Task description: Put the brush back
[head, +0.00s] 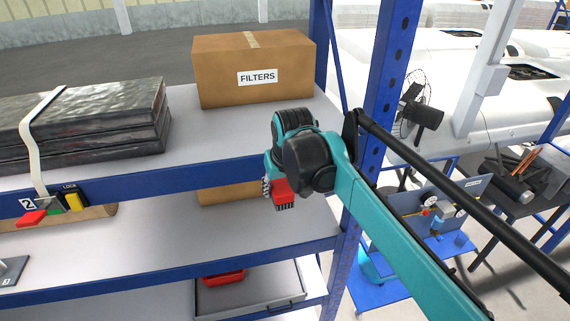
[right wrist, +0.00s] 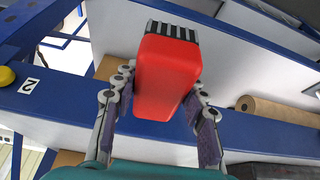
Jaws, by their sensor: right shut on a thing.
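The brush (head: 284,193) has a red body and short black bristles. It also shows large in the right wrist view (right wrist: 168,72), with its bristle end away from my palm. My right gripper (right wrist: 162,88) is shut on the red body, one jointed finger on each side. In the head view my right gripper (head: 272,183) is partly hidden by its own wrist, and holds the brush in front of the shelf rack, near the upper shelf's blue front beam (head: 190,178). My left gripper is in neither view.
A FILTERS box (head: 222,80) and strapped dark slabs (head: 140,120) are on the upper shelf. Another carton (head: 228,193) is on the shelf below. Lower down, an open grey drawer (head: 262,292) holds a red item (head: 223,278). A blue upright (head: 385,75) stands at the right.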

